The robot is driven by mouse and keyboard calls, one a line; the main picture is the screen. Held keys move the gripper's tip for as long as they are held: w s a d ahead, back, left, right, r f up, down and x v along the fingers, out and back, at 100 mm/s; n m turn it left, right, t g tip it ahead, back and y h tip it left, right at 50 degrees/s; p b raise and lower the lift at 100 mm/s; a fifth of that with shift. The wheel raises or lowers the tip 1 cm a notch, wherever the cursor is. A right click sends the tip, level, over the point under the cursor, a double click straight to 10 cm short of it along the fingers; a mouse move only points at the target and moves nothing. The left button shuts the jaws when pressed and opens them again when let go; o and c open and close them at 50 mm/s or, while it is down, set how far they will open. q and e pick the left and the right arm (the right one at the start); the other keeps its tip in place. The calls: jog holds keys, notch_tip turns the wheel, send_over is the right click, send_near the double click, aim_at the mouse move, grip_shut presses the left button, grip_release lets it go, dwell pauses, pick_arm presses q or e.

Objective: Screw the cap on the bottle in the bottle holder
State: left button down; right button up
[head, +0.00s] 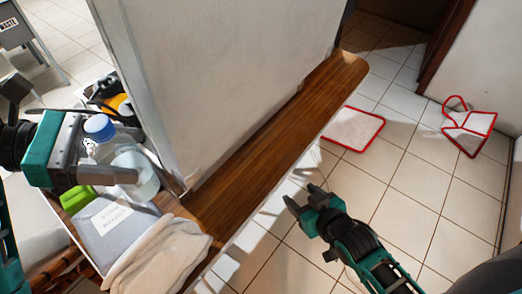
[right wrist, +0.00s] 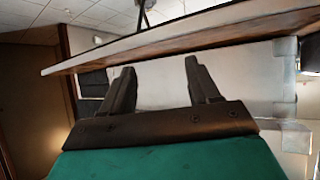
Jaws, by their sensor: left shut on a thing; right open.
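A clear bottle (head: 143,172) with pale liquid is at the left of the head view. A blue cap (head: 99,127) sits at its top end; I cannot tell how tightly it is seated. My left gripper (head: 128,160) reaches in from the left and is shut on the bottle's body, one finger crossing in front of it. No bottle holder can be clearly made out. My right gripper (head: 302,196) is open and empty, over the floor to the right of the wooden ledge. Its two spread fingers also show in the right wrist view (right wrist: 159,68).
A grey box with a label (head: 112,222), a beige cloth (head: 160,256) and a green item (head: 75,200) lie near the bottle. A white wall panel (head: 225,75) stands behind the wooden ledge (head: 270,145). Red-edged white pieces (head: 352,129) lie on the tiled floor.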

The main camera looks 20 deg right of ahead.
jog(key=shift+s+a+f+g, duration=0.1)
jog(key=shift+s+a, duration=0.1)
jog(key=shift+s, duration=0.35)
jog(key=shift+s+a+f+g, duration=0.1)
jog(key=shift+s+a, duration=0.05)
jog(key=shift+s, duration=0.45)
jog(key=shift+s+a+f+g, duration=0.1)
jog(key=shift+s+a, duration=0.1)
jog(key=shift+s, duration=0.35)
pick_arm(q)
jog(key=shift+w, duration=0.1)
